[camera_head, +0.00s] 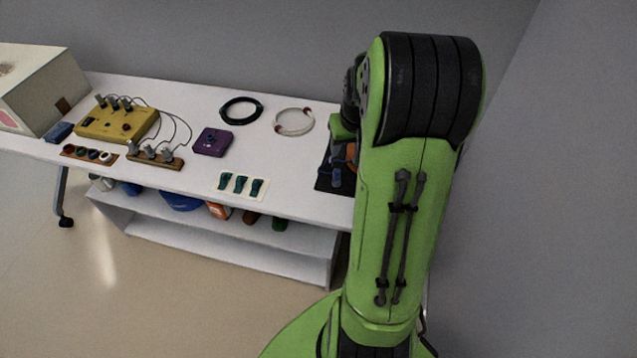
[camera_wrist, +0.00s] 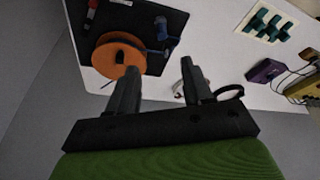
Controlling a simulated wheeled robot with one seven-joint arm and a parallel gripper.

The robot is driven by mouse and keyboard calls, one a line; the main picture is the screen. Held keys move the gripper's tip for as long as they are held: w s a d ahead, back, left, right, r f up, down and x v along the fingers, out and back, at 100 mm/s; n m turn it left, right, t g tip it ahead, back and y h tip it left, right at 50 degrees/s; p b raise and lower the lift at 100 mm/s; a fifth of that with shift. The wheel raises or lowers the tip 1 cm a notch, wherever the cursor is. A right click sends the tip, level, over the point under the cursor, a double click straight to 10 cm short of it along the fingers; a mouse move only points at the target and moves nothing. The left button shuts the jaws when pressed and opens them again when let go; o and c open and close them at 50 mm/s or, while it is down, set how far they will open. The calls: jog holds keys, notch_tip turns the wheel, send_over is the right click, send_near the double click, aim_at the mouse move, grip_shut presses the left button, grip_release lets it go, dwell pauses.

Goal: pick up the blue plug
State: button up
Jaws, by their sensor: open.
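A small blue item that looks like the blue plug (camera_wrist: 162,27) lies on a black mat (camera_wrist: 140,12) in the wrist view. In the head view, blue pieces (camera_head: 336,173) show on the same mat, partly cut off by my arm. My gripper (camera_wrist: 160,70) is open and empty in the wrist view. Its two fingers point towards the mat area, with the blue item beyond the tips and apart from them. In the head view my arm hides most of the gripper.
An orange spool (camera_wrist: 103,58) lies on the mat beside the blue item, near my left finger. A red-ended piece (camera_wrist: 91,15) lies at the mat's far side. A white ring cable (camera_head: 294,121), purple box (camera_head: 212,142) and teal pieces (camera_head: 241,184) stand left on the white table (camera_head: 200,100).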

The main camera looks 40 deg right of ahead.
aim_at(337, 171)
jog(key=b+x, duration=0.1)
jog(key=x, duration=0.4)
jog(key=b+x, duration=0.2)
jog(key=x, duration=0.3)
jog(key=b+x, duration=0.1)
jog(key=x, duration=0.5)
jog(key=shift+w+b, duration=0.3)
jog(key=shift+a, duration=0.1)
grip_shut()
